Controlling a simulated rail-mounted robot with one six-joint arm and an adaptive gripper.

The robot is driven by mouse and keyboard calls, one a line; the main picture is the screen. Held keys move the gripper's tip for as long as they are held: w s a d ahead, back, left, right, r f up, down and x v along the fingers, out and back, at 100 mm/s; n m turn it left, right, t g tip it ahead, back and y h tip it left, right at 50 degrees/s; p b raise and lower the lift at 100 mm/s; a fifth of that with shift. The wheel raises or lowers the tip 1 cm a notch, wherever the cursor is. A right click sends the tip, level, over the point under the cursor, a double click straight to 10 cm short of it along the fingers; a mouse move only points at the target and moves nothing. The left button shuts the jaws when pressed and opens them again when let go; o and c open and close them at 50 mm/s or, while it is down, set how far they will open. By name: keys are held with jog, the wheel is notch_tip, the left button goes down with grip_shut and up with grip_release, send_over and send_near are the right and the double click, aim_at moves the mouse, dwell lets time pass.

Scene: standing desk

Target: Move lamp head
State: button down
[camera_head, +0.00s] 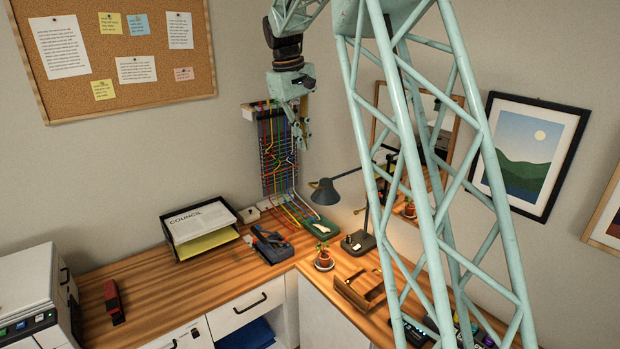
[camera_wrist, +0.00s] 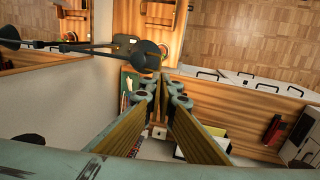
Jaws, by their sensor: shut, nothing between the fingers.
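The desk lamp has a dark blue-grey lamp head (camera_head: 324,192) on a thin arm, with its base (camera_head: 358,242) on the wooden desk near the corner. The head points down and to the left. My gripper (camera_head: 304,130) hangs above and a little left of the lamp head, in front of the cable board. In the wrist view my gripper (camera_wrist: 164,84) is shut and empty. The lamp head (camera_wrist: 145,56) shows just beyond its fingertips there, with a visible gap in the head view. I cannot tell the exact distance in depth.
A cable board (camera_head: 277,160) with coloured cables is behind my gripper. A potted plant (camera_head: 323,259) and a wooden organizer (camera_head: 360,290) stand near the lamp base. A mirror (camera_head: 415,130) is behind the lamp. A paper tray (camera_head: 204,228) sits at the left.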

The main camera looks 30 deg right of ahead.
aim_at(311, 185)
jog(key=shift+f, duration=0.1)
jog(key=shift+w+d+f, duration=0.1)
jog(key=shift+d+f, duration=0.35)
jog(key=shift+f, duration=1.8)
jog(key=shift+w+d+f, duration=0.1)
jog(key=shift+d+f, duration=0.35)
jog(key=shift+f, duration=1.8)
jog(key=shift+w+d+f, duration=0.1)
jog(key=shift+d+f, duration=0.35)
jog(key=shift+f, duration=1.8)
